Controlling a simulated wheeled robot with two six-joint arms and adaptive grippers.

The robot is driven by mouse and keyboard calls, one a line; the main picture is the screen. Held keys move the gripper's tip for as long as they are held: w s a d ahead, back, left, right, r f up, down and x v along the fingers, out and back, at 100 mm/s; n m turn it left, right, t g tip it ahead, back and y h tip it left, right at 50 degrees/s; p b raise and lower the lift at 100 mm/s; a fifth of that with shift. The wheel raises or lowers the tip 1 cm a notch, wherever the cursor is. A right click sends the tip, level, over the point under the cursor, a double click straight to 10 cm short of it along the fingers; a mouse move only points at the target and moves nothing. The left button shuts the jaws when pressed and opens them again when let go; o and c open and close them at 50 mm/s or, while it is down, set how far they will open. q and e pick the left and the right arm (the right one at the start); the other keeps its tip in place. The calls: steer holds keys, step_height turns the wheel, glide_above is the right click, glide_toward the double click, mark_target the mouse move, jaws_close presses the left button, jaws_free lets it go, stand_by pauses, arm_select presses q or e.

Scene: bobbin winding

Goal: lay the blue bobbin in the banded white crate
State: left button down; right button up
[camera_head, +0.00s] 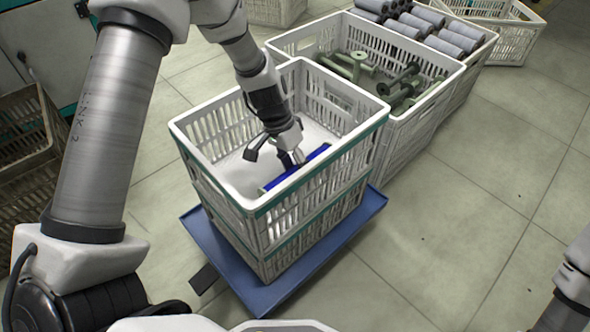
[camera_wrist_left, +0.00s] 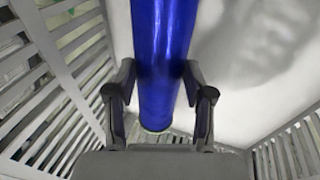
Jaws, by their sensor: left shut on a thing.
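The blue bobbin (camera_head: 316,155) is inside the banded white crate (camera_head: 258,214), which has a teal band around its rim. In the left wrist view the bobbin (camera_wrist_left: 163,50) runs lengthwise between the fingers. My left gripper (camera_head: 291,158) reaches down into the crate and is shut on the bobbin. The crate's pale floor (camera_wrist_left: 240,60) and slatted walls (camera_wrist_left: 50,100) show around it. I cannot tell whether the bobbin touches the floor. My right gripper is out of view.
The banded crate appears stacked on another crate, on a blue platform (camera_head: 262,299). Behind stand a white crate of green bobbins (camera_head: 355,62) and a crate of grey bobbins (camera_head: 458,36). A brown crate (camera_head: 25,130) is at left.

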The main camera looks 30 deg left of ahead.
arm_select(q)
steer(key=shift+c, duration=2.1)
jaws_free()
steer(key=p+v, duration=0.7)
steer(key=v, duration=0.5)
steer(key=shift+r, duration=0.15)
